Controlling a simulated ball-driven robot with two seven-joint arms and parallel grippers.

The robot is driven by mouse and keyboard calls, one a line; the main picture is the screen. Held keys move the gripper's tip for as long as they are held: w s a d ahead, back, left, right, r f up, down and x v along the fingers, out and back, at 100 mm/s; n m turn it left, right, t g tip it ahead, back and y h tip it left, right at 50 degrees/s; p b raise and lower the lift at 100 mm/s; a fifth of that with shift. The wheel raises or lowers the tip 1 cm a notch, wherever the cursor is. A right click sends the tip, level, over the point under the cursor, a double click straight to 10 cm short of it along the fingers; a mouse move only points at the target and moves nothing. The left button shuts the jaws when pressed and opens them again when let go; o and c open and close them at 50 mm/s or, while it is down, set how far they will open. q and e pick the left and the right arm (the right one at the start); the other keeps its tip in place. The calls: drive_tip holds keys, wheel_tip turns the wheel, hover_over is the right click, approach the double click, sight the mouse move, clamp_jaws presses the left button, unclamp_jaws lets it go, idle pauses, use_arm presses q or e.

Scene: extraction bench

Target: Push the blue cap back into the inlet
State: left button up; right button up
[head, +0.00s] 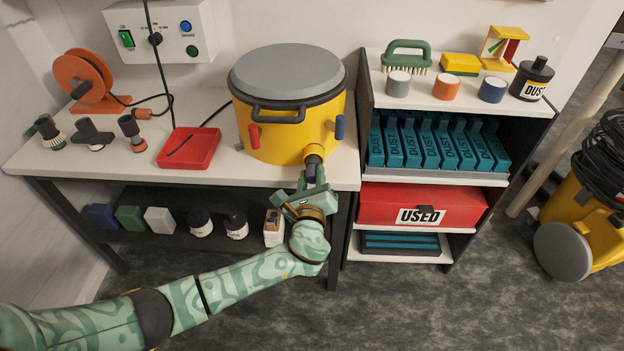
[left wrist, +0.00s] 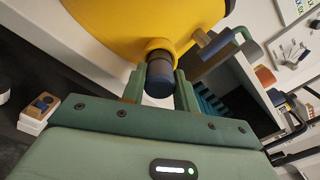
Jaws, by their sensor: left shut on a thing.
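The yellow drum (head: 285,130) with a grey lid (head: 288,72) stands on the white bench. Its short inlet (head: 314,150) sticks out at the lower right, toward me. The dark blue cap (left wrist: 159,86) sits at the inlet's mouth, in line with it, in the left wrist view; a brownish-grey band shows between cap and yellow wall. I cannot tell how deep the cap sits. My left gripper (head: 313,178) is shut on the cap, one finger on each side; its fingertips also show in the left wrist view (left wrist: 159,92). My right gripper is not in view.
A red handle (head: 254,134) and a blue handle (head: 339,127) flank the inlet on the drum. A red tray (head: 189,148) stands to the left. The shelf unit (head: 365,110) with teal DUST packs stands close on the right. The bench's front edge runs below the inlet.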

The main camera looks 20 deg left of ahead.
use_arm(q)
drive_tip(key=shift+b+x, duration=0.4)
drive_tip(key=shift+x, duration=0.7)
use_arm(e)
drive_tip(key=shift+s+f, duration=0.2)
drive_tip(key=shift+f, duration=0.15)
use_arm(q)
drive_tip(key=o, duration=1.2)
drive_tip(key=shift+c, duration=0.2)
drive_tip(key=shift+s+d+p, duration=0.15)
drive_tip(key=shift+s+p, duration=0.15)
drive_tip(key=shift+s, duration=0.2)
drive_tip(key=p+v, duration=0.4)
drive_tip(key=v, duration=1.1)
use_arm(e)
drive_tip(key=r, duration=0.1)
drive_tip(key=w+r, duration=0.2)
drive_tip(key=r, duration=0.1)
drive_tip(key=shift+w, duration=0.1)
use_arm(q)
drive_tip(key=shift+s+d, duration=0.1)
drive_tip(key=shift+s, duration=0.05)
